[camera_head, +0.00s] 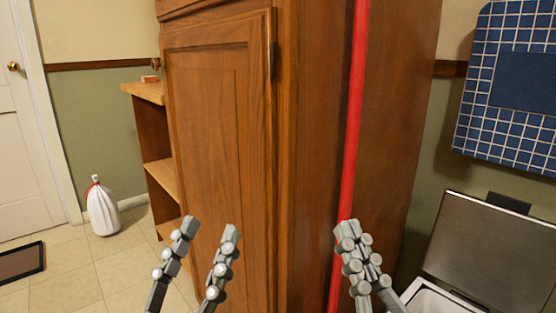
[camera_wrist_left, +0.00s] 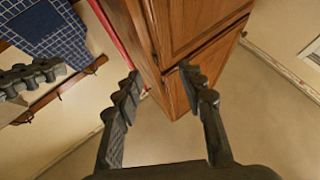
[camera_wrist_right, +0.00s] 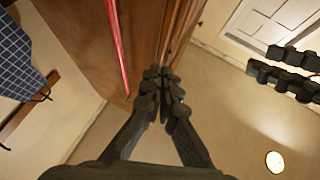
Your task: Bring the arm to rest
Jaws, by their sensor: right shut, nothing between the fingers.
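My left gripper (camera_head: 209,229) is at the bottom of the head view in front of the wooden cabinet, with its fingers apart and nothing between them. The left wrist view also shows its two fingers (camera_wrist_left: 166,82) spread and empty. My right gripper (camera_head: 352,230) is to the right of it, in front of the cabinet's side and the red pole. Its fingertips meet in the right wrist view (camera_wrist_right: 162,78), with nothing held. Neither gripper visibly holds anything.
A tall wooden cabinet (camera_head: 217,130) stands ahead, with a red pole (camera_head: 354,110) along its side. Open shelves (camera_head: 160,178) are at its left. A white bag (camera_head: 102,210) stands on the tiled floor. A lidded bin (camera_head: 488,240) is at right, below a blue checked towel (camera_head: 510,130).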

